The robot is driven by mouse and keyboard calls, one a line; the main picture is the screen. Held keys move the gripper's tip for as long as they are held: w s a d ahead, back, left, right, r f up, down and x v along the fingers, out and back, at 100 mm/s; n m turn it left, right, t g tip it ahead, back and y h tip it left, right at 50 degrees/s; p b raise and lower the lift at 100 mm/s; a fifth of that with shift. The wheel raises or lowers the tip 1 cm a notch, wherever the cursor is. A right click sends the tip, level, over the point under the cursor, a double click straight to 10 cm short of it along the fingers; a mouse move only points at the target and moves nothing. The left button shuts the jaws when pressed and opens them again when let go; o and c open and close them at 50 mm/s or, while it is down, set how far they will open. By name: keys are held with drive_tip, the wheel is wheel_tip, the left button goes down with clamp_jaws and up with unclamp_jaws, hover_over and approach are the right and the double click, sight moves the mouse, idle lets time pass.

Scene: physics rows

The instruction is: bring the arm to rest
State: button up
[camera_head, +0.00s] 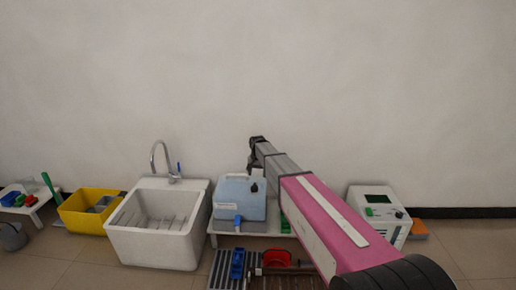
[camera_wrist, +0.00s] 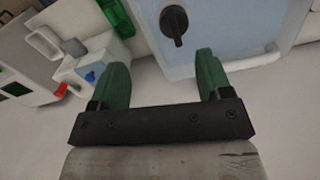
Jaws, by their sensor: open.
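My gripper (camera_wrist: 163,68) is open in the wrist view, with two green fingers apart and nothing between them. A pale blue box with a black knob (camera_wrist: 225,25) lies beyond the fingertips. In the head view my arm reaches forward, and my gripper (camera_head: 256,143) is a small dark shape before the wall, above and right of the pale blue box (camera_head: 240,198). Its fingers cannot be made out there.
A white sink (camera_head: 160,247) with a tap stands left of the blue box. A yellow bin (camera_head: 75,218) is farther left. A white device (camera_head: 378,207) stands to the right. A red bowl (camera_head: 276,257) and a striped rack are low in front. The wall above is bare.

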drive_tip(key=s+d+n, duration=0.1)
drive_tip(key=s+d, duration=1)
drive_tip(key=s, duration=0.5)
drive_tip(key=s+d+n, duration=0.1)
drive_tip(key=s+d, duration=1)
drive_tip(key=s, duration=0.5)
drive_tip(key=shift+s, duration=0.35)
